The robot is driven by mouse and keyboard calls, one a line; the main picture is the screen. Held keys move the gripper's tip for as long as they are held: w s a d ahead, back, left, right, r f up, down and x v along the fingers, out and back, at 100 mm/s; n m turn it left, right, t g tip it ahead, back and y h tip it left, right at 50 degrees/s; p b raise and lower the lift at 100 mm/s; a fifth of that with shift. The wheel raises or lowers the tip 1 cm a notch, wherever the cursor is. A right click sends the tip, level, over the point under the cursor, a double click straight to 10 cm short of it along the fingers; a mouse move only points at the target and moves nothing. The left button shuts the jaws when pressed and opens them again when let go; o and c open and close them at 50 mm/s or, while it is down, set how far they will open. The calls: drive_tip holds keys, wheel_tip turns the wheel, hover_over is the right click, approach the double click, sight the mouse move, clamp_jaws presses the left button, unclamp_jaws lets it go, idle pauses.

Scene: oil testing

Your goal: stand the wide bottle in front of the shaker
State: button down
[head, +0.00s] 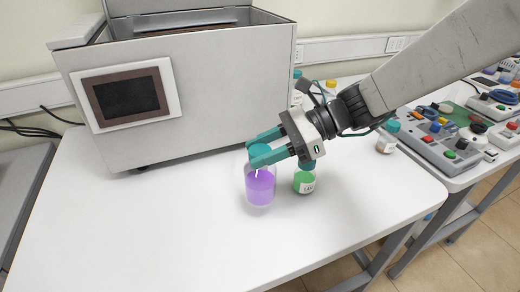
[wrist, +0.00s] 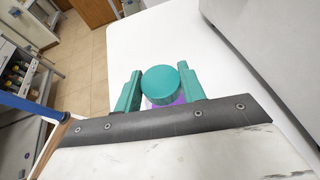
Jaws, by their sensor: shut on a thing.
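The wide bottle (head: 260,187) is clear with purple liquid and a teal cap. It is upright at the table's middle, in front of the shaker (head: 205,95); I cannot tell whether its base touches the table. My gripper (head: 262,150) is shut on it at the cap, coming from the right. In the wrist view the teal cap (wrist: 161,85) sits between the two teal fingers (wrist: 160,92), with a little purple showing below it. The shaker is a large grey box with a dark screen and an open top.
A small bottle with green contents (head: 304,182) stands just right of the wide bottle, under my gripper. Another small bottle (head: 387,138) stands farther right, and more stand behind my gripper. The white table (head: 130,225) is clear at the left and front.

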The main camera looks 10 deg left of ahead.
drive_tip(key=shift+w+a, duration=0.25)
drive_tip(key=shift+w, duration=0.4)
drive_tip(key=shift+f, duration=1.8)
drive_tip(key=c, duration=0.8)
unclamp_jaws()
drive_tip(key=shift+f, duration=0.1)
drive_tip(key=shift+c, duration=0.2)
